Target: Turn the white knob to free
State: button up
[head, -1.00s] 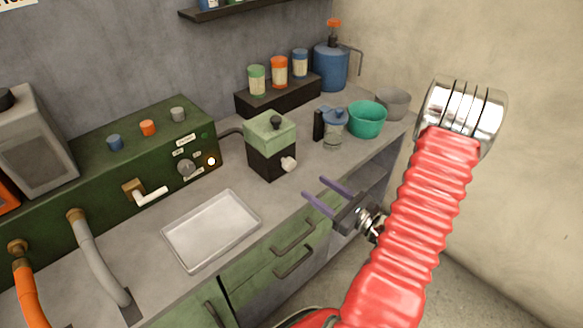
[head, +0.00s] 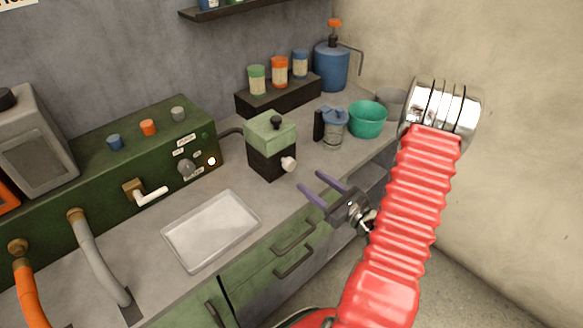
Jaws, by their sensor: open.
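The white knob (head: 289,164) sticks out from the lower right side of a small box (head: 269,133) with a light green top and black base, standing on the counter. A black knob sits on the box's top. The white knob's marking is too small to read. My gripper (head: 320,189) has two purple fingers, spread open and empty. It is to the right of and below the white knob in the head view, apart from it, over the counter's front edge. My red sleeved arm comes up from the lower right.
A metal tray (head: 211,231) lies on the counter to the left of the box. A clear jar with a blue lid (head: 333,128) and a teal bowl (head: 367,119) stand to the right. A green control panel (head: 110,165) is at the left. Drawer handles project from the cabinet front.

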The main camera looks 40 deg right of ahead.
aim_at(292, 167)
jog(key=w, duration=0.3)
jog(key=w+a, duration=0.1)
jog(key=w, duration=0.5)
jog(key=shift+w+a, duration=0.2)
jog(key=shift+w, duration=0.2)
jog(key=shift+c, duration=0.3)
jog(key=c, duration=1)
jog(key=shift+m, duration=0.6)
jog(key=o, duration=1.1)
jog(key=shift+c, duration=0.2)
